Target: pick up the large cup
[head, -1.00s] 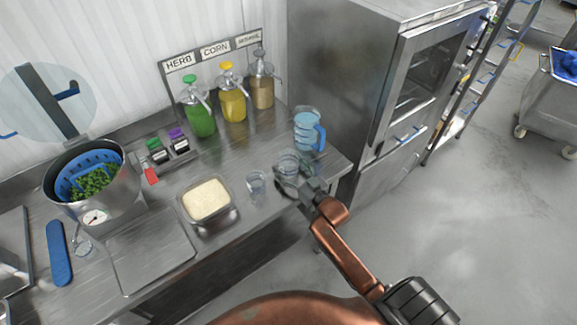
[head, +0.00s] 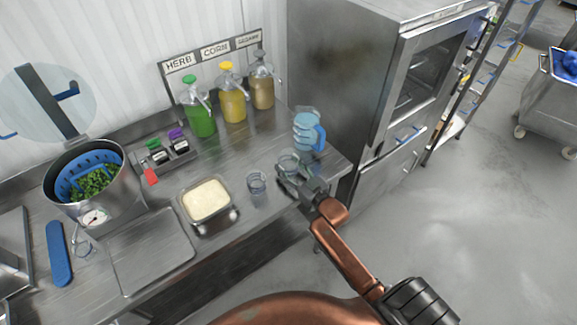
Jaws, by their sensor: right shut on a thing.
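The large clear cup (head: 288,163) stands near the right end of the steel counter, in front of the blue pitcher. My right gripper (head: 292,176) is shut on this cup, its fingers around the cup's near side. The cup looks upright; I cannot tell whether its base touches the counter. A smaller clear cup (head: 257,184) stands apart to its left. My left gripper is not in view.
A blue measuring pitcher (head: 305,130) stands close behind the large cup. A steel pan of rice (head: 232,217) lies to the left. Green (head: 199,120), yellow (head: 233,104) and tan (head: 262,90) pump bottles line the back. A steel oven (head: 345,90) stands to the right.

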